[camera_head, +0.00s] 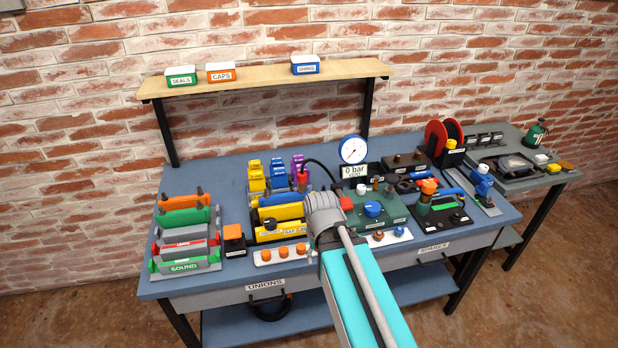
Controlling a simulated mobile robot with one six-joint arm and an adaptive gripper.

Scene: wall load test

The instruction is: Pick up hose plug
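A black hose (324,165) arches over the middle of the blue workbench. Its left end comes down at a small red piece (302,178), which looks like the hose plug, beside the purple block; the picture is too small to be sure. The hose's right end goes down behind the grey end of my arm. My gripper (323,208) is at that grey end, in front of and below the red piece in the picture. Its fingers are hidden or too small to make out, so I cannot tell if they hold anything.
Yellow, blue and purple blocks (257,178) crowd the left of the hose. A green box with a blue knob (373,209) and a round gauge (353,149) stand to the right. A wooden shelf (265,78) hangs above. Bare bench (215,165) shows at the back left.

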